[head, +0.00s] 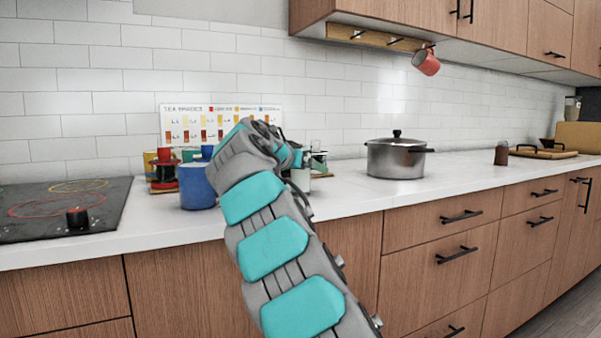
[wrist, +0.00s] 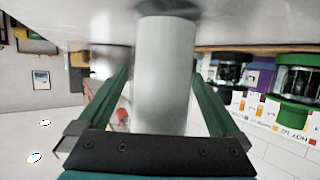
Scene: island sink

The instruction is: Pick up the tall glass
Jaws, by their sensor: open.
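The tall glass (wrist: 165,50) is a pale, frosted-looking cylinder in the middle of the wrist view. My gripper (wrist: 160,80) is open, with one green finger on each side of the glass. The glass stands between the fingers, and I cannot tell whether either finger touches it. The wrist picture is turned over, with the counter surface at the top. In the head view my arm reaches over the counter and mostly hides the gripper, so the glass cannot be made out clearly there.
Jars with green and dark lids (wrist: 295,75) stand close on the right in the wrist view. In the head view, a blue pot (head: 196,187) and red containers are left of my arm. A steel pot (head: 395,160) stands right, with clear counter (head: 450,172) around it.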

